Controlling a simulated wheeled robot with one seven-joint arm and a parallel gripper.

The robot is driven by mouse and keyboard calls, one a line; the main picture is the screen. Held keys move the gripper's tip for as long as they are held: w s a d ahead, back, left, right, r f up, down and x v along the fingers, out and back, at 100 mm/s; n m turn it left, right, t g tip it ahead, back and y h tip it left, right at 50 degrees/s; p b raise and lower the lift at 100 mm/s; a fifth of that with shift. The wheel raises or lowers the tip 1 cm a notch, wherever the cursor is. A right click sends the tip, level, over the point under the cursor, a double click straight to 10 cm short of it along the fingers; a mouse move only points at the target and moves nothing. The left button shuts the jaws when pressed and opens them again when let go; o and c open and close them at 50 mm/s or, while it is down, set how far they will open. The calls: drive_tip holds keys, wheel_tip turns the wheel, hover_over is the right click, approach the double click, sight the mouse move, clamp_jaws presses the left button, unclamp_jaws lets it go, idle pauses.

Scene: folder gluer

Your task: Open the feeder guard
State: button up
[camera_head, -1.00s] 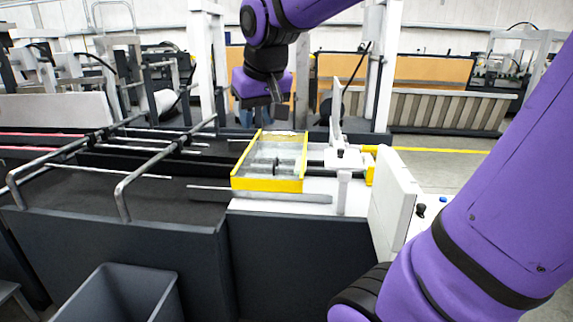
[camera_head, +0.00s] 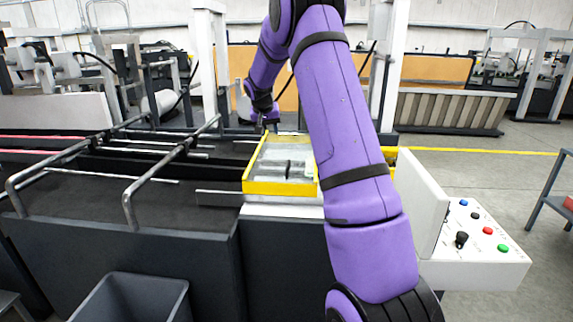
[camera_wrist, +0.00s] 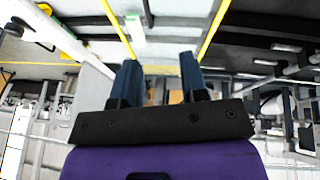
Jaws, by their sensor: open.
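The feeder guard (camera_head: 282,187), a clear panel in a yellow frame, lies over the feeder in the middle of the head view. It looks lowered, and my arm covers its right part. In the wrist view two yellow bars of the guard (camera_wrist: 212,30) run up the picture on either side of the fingertips. My gripper (camera_wrist: 160,62) is open with nothing between its fingers. In the head view my gripper (camera_head: 260,120) is small and partly hidden, at the far edge of the guard. I cannot tell whether it touches the frame.
A white control panel (camera_head: 485,240) with coloured buttons and a black knob stands at the right, beside an upright white plate (camera_head: 422,205). Metal rails (camera_head: 170,160) cross the dark bed at the left. A grey bin (camera_head: 130,300) is in front. White posts rise behind.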

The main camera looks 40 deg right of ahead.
drive_tip(key=shift+m+g, duration=0.4)
drive_tip(key=shift+m, duration=0.1)
drive_tip(key=d+x, duration=0.1)
drive_tip(key=x, duration=0.6)
drive_tip(key=w+d+r+x, duration=0.1)
drive_tip(key=x, duration=0.7)
drive_tip(key=d+x, duration=0.2)
drive_tip(key=x, duration=0.5)
drive_tip(key=shift+w+d+r, duration=0.1)
drive_tip(key=shift+w+r, duration=0.15)
clamp_jaws()
